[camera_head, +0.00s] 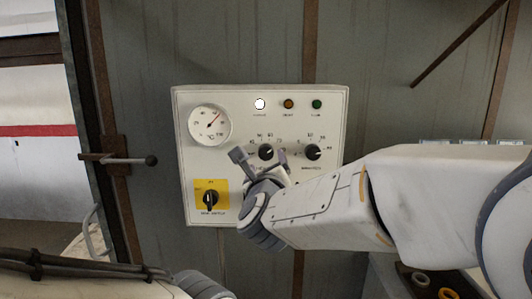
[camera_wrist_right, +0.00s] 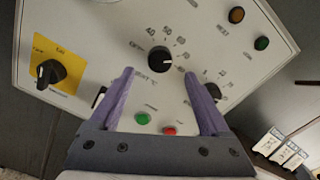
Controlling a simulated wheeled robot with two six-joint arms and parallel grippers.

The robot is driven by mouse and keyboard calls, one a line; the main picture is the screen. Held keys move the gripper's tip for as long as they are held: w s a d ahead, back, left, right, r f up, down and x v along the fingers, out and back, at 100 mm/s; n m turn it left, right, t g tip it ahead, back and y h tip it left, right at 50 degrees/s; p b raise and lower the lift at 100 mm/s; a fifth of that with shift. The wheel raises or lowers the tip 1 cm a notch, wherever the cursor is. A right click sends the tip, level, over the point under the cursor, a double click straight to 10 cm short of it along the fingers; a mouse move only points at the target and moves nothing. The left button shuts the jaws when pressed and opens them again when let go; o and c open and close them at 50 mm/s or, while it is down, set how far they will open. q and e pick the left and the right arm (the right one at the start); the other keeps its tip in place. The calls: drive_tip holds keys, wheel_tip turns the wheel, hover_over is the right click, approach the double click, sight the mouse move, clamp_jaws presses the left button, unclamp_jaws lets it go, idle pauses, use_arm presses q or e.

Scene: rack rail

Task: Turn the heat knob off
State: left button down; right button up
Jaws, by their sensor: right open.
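The heat knob (camera_head: 265,152) is a round black knob with a white pointer line on a pale control panel (camera_head: 185,150). It also shows in the right wrist view (camera_wrist_right: 160,59), where its pointer aims right, among the scale numbers. My right gripper (camera_head: 261,158) is in front of the panel at this knob, its fingers spread. In the right wrist view the two purple fingers (camera_wrist_right: 158,79) are open and empty, with tips just below the knob on either side. Whether they touch the panel cannot be told. My left gripper's fingers are not seen.
The minutes knob (camera_head: 312,152) is close on the right. A yellow main switch (camera_head: 210,198) is lower left, a dial gauge (camera_head: 210,123) upper left. Green (camera_wrist_right: 142,118) and red (camera_wrist_right: 169,131) buttons lie between my right fingers. A lever (camera_head: 130,160) protrudes left of the panel.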

sight(266, 155)
drive_tip(key=w+p, duration=0.1)
drive_tip(key=w, duration=0.3)
drive_tip(key=shift+w+r, duration=0.1)
drive_tip(key=shift+w, duration=0.05)
drive_tip(key=shift+w+p, duration=0.3)
drive_tip(key=shift+w, duration=0.25)
clamp_jaws()
